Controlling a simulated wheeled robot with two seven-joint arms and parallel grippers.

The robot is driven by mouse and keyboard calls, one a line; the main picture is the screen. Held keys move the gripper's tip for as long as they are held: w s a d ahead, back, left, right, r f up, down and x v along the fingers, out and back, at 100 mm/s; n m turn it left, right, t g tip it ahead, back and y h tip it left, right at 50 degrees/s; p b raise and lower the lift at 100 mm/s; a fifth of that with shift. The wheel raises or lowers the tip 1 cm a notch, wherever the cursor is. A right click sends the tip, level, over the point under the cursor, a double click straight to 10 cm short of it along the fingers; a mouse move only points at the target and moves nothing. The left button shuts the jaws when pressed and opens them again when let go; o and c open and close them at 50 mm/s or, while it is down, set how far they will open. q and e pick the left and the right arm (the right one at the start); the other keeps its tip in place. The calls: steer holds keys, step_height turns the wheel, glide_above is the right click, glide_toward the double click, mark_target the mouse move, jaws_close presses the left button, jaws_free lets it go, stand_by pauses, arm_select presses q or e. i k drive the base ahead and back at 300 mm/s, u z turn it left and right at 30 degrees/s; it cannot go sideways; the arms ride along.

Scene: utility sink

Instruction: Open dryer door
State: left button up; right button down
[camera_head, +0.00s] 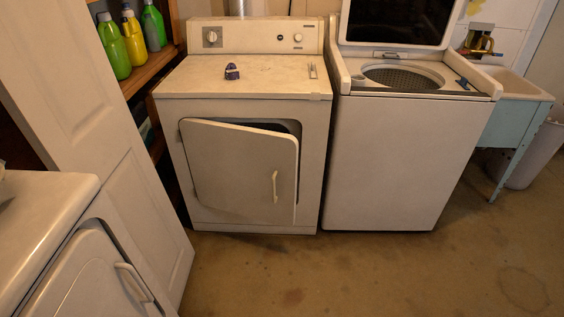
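A white dryer (245,75) stands left of centre in the head view. Its door (235,168) is ajar: the right side stands out from the front, and a dark gap shows along the top right. A pale vertical handle (275,186) sits near the door's right edge. Neither of my grippers is in the head view, so nothing of mine shows touching the door.
A white top-loading washer (400,150) with its lid up stands just right of the dryer. A white appliance (60,215) and a panel door (85,120) are at the left. A utility sink (515,85) is at the right. The floor (370,270) in front is clear.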

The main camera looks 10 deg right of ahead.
mark_target(246, 172)
steer(key=z, duration=1.1)
steer(key=i, duration=1.4)
steer(key=u, duration=1)
steer(key=i, duration=0.8)
steer(key=u, duration=0.9)
